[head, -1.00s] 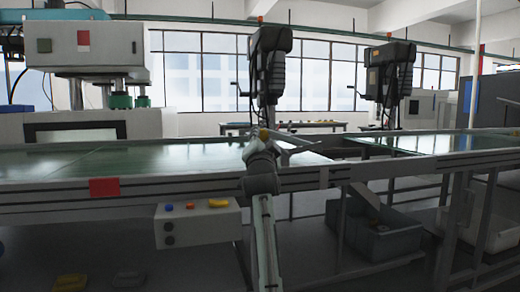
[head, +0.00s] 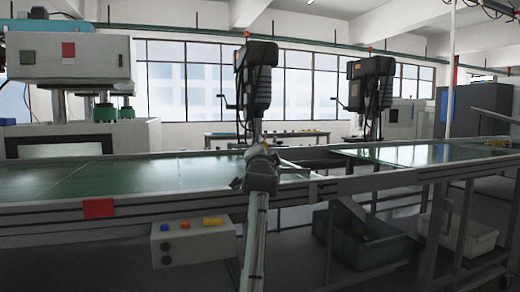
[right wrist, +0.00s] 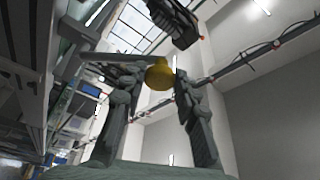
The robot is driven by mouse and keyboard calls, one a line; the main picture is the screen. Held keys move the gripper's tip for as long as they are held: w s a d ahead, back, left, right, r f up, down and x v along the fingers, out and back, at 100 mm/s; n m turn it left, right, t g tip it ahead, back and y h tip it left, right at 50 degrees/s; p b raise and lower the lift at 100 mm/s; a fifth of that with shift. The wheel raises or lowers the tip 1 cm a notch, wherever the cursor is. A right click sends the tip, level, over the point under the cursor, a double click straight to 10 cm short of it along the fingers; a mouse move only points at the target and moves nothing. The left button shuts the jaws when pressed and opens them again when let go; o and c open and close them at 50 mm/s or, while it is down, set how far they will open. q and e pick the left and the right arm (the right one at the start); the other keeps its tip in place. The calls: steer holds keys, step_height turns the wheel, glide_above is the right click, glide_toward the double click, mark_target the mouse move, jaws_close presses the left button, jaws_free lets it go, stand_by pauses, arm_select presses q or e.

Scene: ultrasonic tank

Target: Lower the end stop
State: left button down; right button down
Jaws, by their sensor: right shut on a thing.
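In the right wrist view a round yellow knob (right wrist: 159,75) sits between the two fingers of my right gripper (right wrist: 158,82), which is shut on it. A flat grey bar (right wrist: 108,59) reaches from beside the knob toward the left; I take it for the end stop. In the head view my right gripper (head: 262,156) is at the near rail of the conveyor, its arm coming up from below. The pale bar (head: 292,168) shows just right of it, low over the belt. The gripper mostly hides the knob there. My left gripper is not in view.
The green conveyor belt (head: 120,181) runs across the view. A control box (head: 193,242) hangs under its near rail. Two dark machine heads (head: 256,80) stand behind it, and a press (head: 68,62) stands at left. Grey bins (head: 366,247) sit below at right.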

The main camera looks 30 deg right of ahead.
steer(key=shift+d+r, duration=0.1)
steer(key=shift+r, duration=0.1)
steer(key=c, duration=1.1)
jaws_free()
steer(key=shift+f, duration=0.1)
steer(key=shift+c, duration=0.2)
steer(key=v, duration=1.2)
steer(key=shift+f, duration=0.1)
